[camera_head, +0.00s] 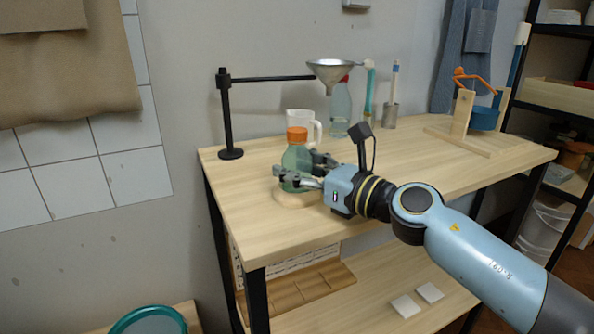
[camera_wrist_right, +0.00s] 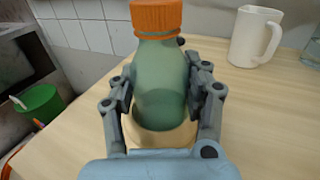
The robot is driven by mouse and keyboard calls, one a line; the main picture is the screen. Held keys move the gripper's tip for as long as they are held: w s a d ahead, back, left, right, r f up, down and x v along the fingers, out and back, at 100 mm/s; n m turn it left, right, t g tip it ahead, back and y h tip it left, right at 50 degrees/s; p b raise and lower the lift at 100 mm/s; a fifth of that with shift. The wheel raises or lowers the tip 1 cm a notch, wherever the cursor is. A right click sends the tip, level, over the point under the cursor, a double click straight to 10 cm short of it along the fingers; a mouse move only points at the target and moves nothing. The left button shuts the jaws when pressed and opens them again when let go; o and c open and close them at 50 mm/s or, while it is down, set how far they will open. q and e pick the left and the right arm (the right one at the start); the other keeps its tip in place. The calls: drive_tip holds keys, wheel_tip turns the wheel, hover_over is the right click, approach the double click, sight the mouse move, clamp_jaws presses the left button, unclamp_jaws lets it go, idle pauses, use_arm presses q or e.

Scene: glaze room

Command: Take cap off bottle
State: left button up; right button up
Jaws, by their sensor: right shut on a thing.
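A green bottle (camera_head: 291,157) stands upright on a round pale wooden base (camera_head: 298,199) at the left part of the table. Its orange cap (camera_head: 297,133) sits on top of the neck. In the right wrist view the bottle (camera_wrist_right: 160,85) is close, with the cap (camera_wrist_right: 156,15) at the top edge. My right gripper (camera_head: 300,177) is shut on the bottle's body, with one finger on each side below the cap. The fingers (camera_wrist_right: 161,92) also show around the bottle in the right wrist view. My left gripper is not in view.
A white mug (camera_head: 301,125) stands just behind the bottle. A wooden frame (camera_head: 462,120) stands at the right; the table's front is clear.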

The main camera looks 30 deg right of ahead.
sight(303, 141)
drive_tip(key=shift+r, duration=0.15)
drive_tip(key=shift+r+p, duration=0.55)
drive_tip(key=shift+r, duration=0.05)
drive_tip(key=r, duration=0.1)
drive_tip(key=r+p, duration=0.2)
drive_tip(key=shift+s+d+r, duration=0.25)
drive_tip(key=shift+d+r, duration=0.05)
drive_tip(key=shift+d, duration=0.1)
drive_tip(key=shift+s+d+r+b, duration=0.1)
drive_tip(key=shift+s+d+r, duration=0.95)
drive_tip(key=shift+d, duration=0.35)
drive_tip(key=shift+s+d+r+b, duration=0.15)
drive_tip(key=shift+s+d+r, duration=0.85)
drive_tip(key=shift+d, duration=0.45)
drive_tip(key=shift+s+d+r+b, duration=0.1)
drive_tip(key=shift+s+d+r, duration=0.8)
drive_tip(key=shift+s+d, duration=0.4)
drive_tip(key=shift+w+d, duration=0.1)
